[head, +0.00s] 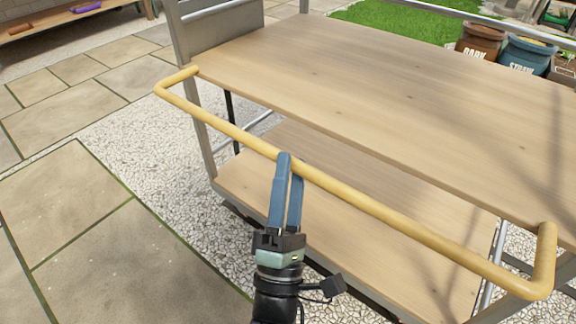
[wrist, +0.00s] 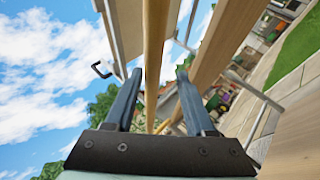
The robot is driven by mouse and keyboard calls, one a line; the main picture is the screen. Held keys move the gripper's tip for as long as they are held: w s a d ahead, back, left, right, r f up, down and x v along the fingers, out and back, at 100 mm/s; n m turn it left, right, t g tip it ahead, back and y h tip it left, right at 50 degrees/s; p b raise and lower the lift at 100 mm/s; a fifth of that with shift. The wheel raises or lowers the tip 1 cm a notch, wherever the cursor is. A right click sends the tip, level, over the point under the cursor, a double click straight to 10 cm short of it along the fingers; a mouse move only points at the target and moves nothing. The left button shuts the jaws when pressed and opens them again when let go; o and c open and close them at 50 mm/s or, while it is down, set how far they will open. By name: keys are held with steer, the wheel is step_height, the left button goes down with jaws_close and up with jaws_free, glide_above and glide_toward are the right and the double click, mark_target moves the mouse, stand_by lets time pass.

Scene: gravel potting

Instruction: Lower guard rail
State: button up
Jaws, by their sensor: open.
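The guard rail is a yellow bar (head: 375,209) with bent ends. In the head view it stands out along the near side of a wooden-shelved cart, close to the height of the upper shelf (head: 390,90). My gripper (head: 290,167) has blue fingers and is open at the rail, left of its middle. In the wrist view the rail (wrist: 154,45) runs between the two fingertips, with a gap visible on the left side. Whether either finger touches it I cannot tell. The fingers hide a short piece of the rail in the head view.
A lower wooden shelf (head: 270,190) lies beneath the rail. Grey metal posts (head: 196,125) stand at the cart's corners. Paving (head: 70,215) at the left is clear.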

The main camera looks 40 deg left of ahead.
steer(key=s+d+f+b, duration=0.2)
steer(key=f+b, duration=0.4)
steer(key=f, duration=0.3)
steer(key=shift+d, duration=0.85)
steer(key=shift+s, duration=0.1)
steer(key=p+v, duration=0.4)
steer(key=v, duration=0.9)
steer(key=shift+r, duration=0.1)
